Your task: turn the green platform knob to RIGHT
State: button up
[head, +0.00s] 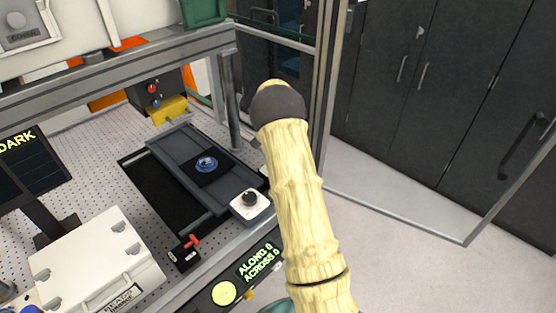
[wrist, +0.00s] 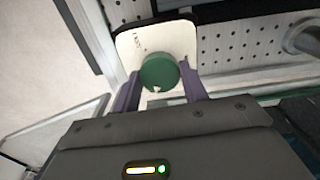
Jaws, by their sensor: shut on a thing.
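The green platform knob (wrist: 159,72) shows in the wrist view on a white plate (wrist: 128,42). A small white mark sits at its lower edge, toward my gripper. The plate's lettering is too small to read. My gripper (wrist: 160,88) is shut on the knob, with one purple finger on each side of it. In the head view my own arm covers the gripper, and the green knob cannot be seen there.
A black knob (head: 250,199) on a white plate stands by the grey platform (head: 169,159), which bears a blue disc (head: 206,164). A red-handled switch (head: 189,244) and a display (head: 258,262) reading ALONG 0, ACROSS 0 are nearby. A metal post (head: 229,103) rises behind.

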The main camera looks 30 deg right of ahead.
jog(key=shift+w+r+m, duration=0.1)
jog(key=shift+r+m, duration=0.05)
jog(key=shift+m, duration=0.35)
jog(key=o, duration=1)
notch_tip(320, 180, up, 17)
jog(key=b, duration=0.2)
jog(key=shift+r+b, duration=0.15)
jog(key=shift+b, duration=0.15)
jog(key=shift+a, duration=0.1)
